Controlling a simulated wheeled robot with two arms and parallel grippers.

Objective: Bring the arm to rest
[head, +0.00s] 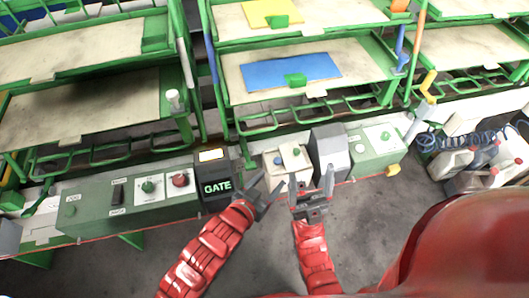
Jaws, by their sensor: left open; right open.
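My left gripper (267,194) is at the end of the red arm that comes in from the lower left. Its dark fingers are open and empty, just right of the black GATE box (217,187). My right gripper (312,186) is to its right on the other red arm. Its grey fingers are open and point up toward the small control boxes. Both grippers appear in front of the control panel row. Whether a finger touches a box cannot be told.
A green control panel (127,204) with knobs and a red button (180,180) runs along the left. A grey box (329,151) and another green panel (374,149) stand right. Green racks hold a blue sheet (262,74) and a yellow sheet (258,14). Canisters (450,164) stand far right.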

